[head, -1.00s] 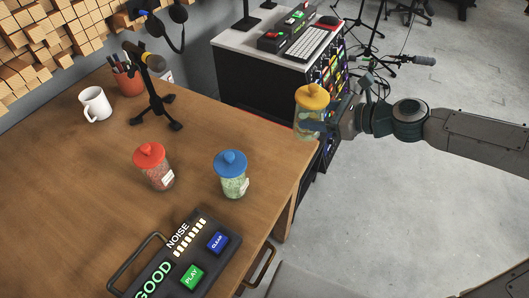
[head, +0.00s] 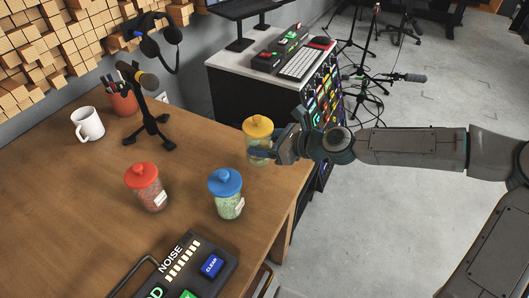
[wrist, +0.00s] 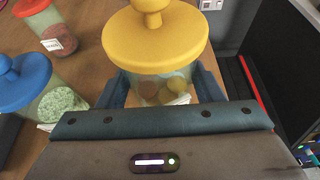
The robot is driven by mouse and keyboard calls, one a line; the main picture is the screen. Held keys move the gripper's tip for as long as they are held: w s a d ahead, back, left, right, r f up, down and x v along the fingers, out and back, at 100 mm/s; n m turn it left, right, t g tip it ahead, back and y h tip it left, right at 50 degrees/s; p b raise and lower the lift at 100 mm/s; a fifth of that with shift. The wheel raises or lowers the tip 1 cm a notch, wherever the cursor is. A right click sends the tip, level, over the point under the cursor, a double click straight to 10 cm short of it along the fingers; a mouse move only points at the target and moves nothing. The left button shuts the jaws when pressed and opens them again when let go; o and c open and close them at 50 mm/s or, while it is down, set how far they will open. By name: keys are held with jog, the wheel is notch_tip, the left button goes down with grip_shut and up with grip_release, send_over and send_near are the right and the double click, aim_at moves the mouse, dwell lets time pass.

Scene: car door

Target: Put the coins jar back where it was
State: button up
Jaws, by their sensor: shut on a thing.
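The coins jar (head: 258,142) is a clear jar with a yellow lid, and round coins show through its glass in the wrist view (wrist: 165,88). My gripper (head: 262,153) is shut on the jar's body from the right in the head view. The jar is upright at the right side of the wooden desk (head: 90,220), near the edge. I cannot tell whether its base touches the desktop. In the wrist view my two fingers (wrist: 163,90) sit on either side of the glass below the lid.
A blue-lidded jar (head: 226,195) and a red-lidded jar (head: 146,187) stand nearer on the desk. A microphone stand (head: 148,115), a white mug (head: 87,124) and a button panel (head: 190,265) are also on it. Bare desktop lies between the microphone stand and the coins jar.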

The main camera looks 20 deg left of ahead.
jog(key=shift+f, duration=1.85)
jog(key=shift+f+b, duration=0.1)
jog(key=shift+b, duration=0.2)
jog(key=o, duration=1.6)
jog(key=shift+c, duration=0.2)
jog(key=shift+d, duration=0.1)
jog(key=p+v, duration=0.1)
jog(key=v, duration=1.1)
jog(key=shift+p, duration=0.35)
